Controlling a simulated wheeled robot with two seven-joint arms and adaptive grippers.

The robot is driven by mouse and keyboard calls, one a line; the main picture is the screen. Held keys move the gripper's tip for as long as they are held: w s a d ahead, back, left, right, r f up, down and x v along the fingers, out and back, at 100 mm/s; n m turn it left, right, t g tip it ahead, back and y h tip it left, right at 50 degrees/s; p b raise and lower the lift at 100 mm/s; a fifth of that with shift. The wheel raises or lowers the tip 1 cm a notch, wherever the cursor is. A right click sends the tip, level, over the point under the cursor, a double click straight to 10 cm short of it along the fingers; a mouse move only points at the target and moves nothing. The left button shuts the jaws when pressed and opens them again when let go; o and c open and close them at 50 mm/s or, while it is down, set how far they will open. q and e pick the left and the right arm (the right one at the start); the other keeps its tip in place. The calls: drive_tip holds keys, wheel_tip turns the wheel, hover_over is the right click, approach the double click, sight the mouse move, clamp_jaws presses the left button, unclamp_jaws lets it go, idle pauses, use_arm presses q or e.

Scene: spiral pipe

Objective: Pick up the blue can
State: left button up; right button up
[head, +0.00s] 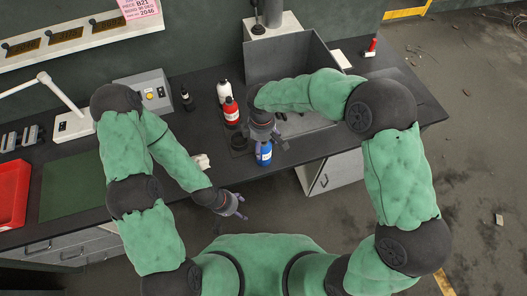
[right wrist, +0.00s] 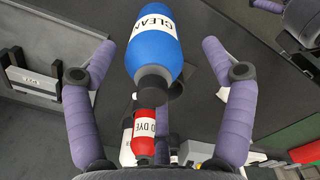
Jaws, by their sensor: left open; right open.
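The blue can (head: 264,155) stands on the dark bench near its front edge. In the right wrist view the blue can (right wrist: 153,50) has a white label reading CLEAN and a dark neck. My right gripper (head: 273,133) is beside it, at its upper side in the head view. In the right wrist view my right gripper (right wrist: 158,62) is open, with purple fingers spread to either side of the can. I cannot tell whether any finger touches it. My left gripper (head: 237,207) is open and empty, low in the head view, in front of the bench edge.
A red bottle (head: 231,111) and a white bottle (head: 223,92) stand left of my right gripper. A small dark bottle (head: 187,98) stands further left. A grey panel (head: 283,58) stands behind. A red bin (head: 13,193) and a green mat (head: 72,186) are at far left.

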drive_tip(key=f, duration=0.5)
drive_tip(key=shift+w+d+b, duration=0.15)
drive_tip(key=shift+w+b, duration=0.05)
drive_tip(key=shift+b, duration=0.2)
drive_tip(key=c, duration=1.5)
